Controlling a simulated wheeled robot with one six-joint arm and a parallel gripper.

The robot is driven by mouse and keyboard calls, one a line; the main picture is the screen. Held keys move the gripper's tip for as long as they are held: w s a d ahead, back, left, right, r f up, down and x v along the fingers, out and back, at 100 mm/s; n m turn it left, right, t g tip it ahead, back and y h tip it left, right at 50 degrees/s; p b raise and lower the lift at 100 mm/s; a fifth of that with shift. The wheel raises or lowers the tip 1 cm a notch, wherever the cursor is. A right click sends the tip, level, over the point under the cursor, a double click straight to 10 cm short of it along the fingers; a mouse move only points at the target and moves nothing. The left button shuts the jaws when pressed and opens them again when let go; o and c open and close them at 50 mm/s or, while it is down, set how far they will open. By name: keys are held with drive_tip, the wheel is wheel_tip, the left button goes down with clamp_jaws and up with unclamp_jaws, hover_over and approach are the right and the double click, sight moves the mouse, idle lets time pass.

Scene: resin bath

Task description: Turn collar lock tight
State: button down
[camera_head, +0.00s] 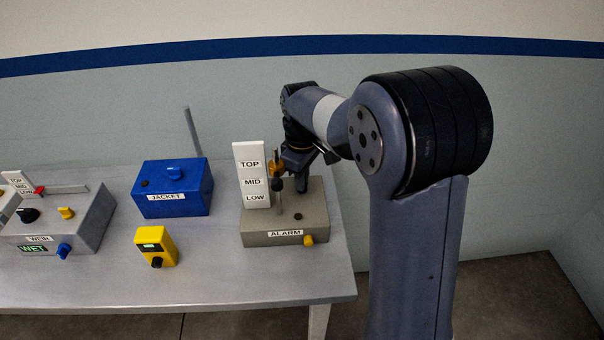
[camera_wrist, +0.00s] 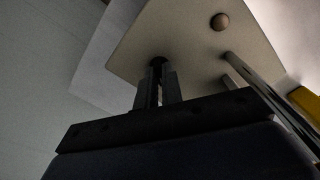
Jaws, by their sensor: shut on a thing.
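My gripper (camera_head: 300,163) is just right of and behind this piece, pointing down over the box. In the wrist view my two fingers (camera_wrist: 157,88) are close together on a small dark knob, the collar lock (camera_wrist: 157,63); most of it is hidden between them. How tight the lock is cannot be seen.
A white TOP/MID/LOW plate (camera_head: 251,175) stands left of the rod. A blue JACKET box (camera_head: 173,187), a yellow device (camera_head: 155,247) and the grey WEIR box (camera_head: 65,225) stand farther left. The table front (camera_head: 220,282) is clear.

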drive_tip(key=m+p, duration=0.1)
drive_tip(key=m, duration=0.3)
drive_tip(key=shift+r+m, duration=0.1)
drive_tip(key=shift+m, duration=0.2)
drive_tip(key=shift+m+p, duration=0.6)
drive_tip(key=shift+m, duration=2)
drive_tip(key=c, duration=1.6)
unclamp_jaws()
drive_tip(key=shift+o, duration=0.2)
wheel_tip(320, 180, up, 11)
drive_tip(key=shift+f, duration=0.2)
